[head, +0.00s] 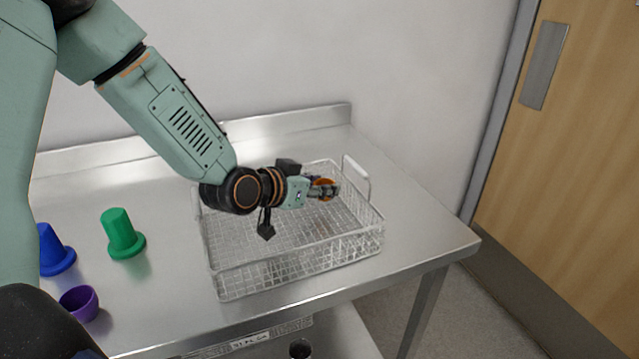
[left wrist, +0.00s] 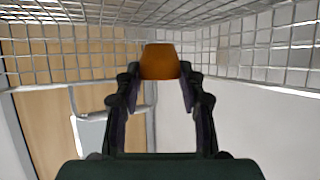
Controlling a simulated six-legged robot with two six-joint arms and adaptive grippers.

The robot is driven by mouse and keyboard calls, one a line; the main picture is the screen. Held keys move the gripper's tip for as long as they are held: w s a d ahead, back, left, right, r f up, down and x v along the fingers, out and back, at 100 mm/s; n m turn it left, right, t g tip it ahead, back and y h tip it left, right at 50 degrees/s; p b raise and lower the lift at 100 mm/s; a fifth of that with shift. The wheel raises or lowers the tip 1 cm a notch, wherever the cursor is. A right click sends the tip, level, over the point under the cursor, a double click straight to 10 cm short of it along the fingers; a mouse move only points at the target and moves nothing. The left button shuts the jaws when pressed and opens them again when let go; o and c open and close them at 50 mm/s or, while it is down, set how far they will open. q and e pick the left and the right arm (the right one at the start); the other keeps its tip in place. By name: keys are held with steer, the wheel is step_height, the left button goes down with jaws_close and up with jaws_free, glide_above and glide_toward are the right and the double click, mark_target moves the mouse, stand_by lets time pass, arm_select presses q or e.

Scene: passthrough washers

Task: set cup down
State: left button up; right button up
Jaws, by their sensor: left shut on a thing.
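An orange cup (head: 325,188) is in my left gripper (head: 328,190), at the back right part of the wire basket (head: 300,280) in the head view. In the left wrist view the orange cup (left wrist: 160,62) sits between the two fingertips (left wrist: 160,75), with the basket's wire mesh (left wrist: 60,45) behind it. The gripper is shut on the cup. The fingers and wrist hide part of the cup in the head view, and I cannot tell whether it touches the basket floor. My right gripper is not in view.
The basket stands on a steel table (head: 420,225) near its right edge. A green cup (head: 122,234), a blue cup (head: 55,250) and a purple cup (head: 80,302) stand left of it. A white wall is behind, and a wooden door (head: 570,150) is at right.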

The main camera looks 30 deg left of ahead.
arm_select(q)
steer(key=shift+w+d+f, duration=0.1)
steer(key=shift+w+f, duration=0.1)
steer(key=shift+f, duration=0.15)
steer(key=o, duration=0.9)
steer(key=shift+s+r, duration=0.15)
steer(key=shift+s, duration=0.05)
steer(key=shift+w, duration=0.15)
